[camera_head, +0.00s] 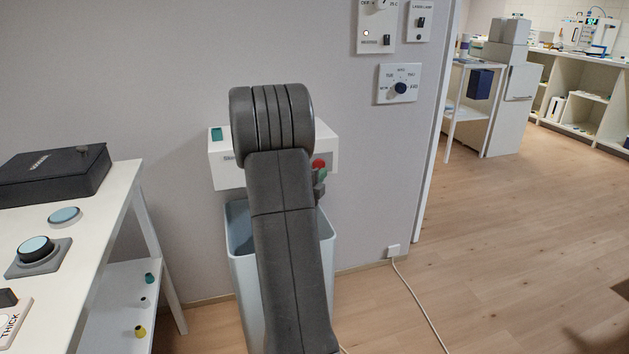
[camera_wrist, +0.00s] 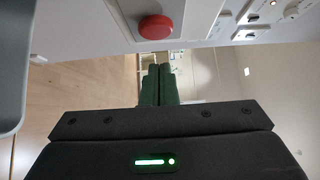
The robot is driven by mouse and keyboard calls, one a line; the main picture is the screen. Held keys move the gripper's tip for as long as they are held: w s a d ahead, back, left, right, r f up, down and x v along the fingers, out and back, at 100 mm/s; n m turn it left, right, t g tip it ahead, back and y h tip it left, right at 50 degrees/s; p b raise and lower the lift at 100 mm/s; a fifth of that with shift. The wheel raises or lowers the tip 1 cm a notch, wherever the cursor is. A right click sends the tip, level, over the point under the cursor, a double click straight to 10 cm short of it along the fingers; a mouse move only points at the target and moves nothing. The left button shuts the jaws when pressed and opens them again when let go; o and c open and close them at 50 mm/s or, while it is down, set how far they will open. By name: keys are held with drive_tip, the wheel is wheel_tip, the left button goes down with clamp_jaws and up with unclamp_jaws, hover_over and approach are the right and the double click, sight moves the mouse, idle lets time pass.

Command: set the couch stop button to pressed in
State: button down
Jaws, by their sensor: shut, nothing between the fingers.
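The red stop button (camera_head: 318,163) sits at the right end of a white wall-mounted box (camera_head: 227,174), mostly hidden behind my arm in the head view. My gripper (camera_head: 321,176) is just below and beside the button in the head view, partly hidden by my arm. In the wrist view the green fingers of my gripper (camera_wrist: 158,70) are together and empty, with the button off to one side of them.
A grey-blue bin (camera_head: 240,262) stands under the white box. A white table (camera_head: 105,215) with a black case (camera_head: 52,174) stands at left. Wall panels with a dial (camera_head: 398,85) and switches are at upper right. A cable (camera_head: 420,305) crosses the floor; open floor lies to the right.

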drive_tip(key=p+v, duration=0.1)
drive_tip(key=v, duration=0.9)
drive_tip(key=shift+s, duration=0.2)
drive_tip(key=shift+w+d+f, duration=0.1)
drive_tip(key=shift+d, duration=0.1)
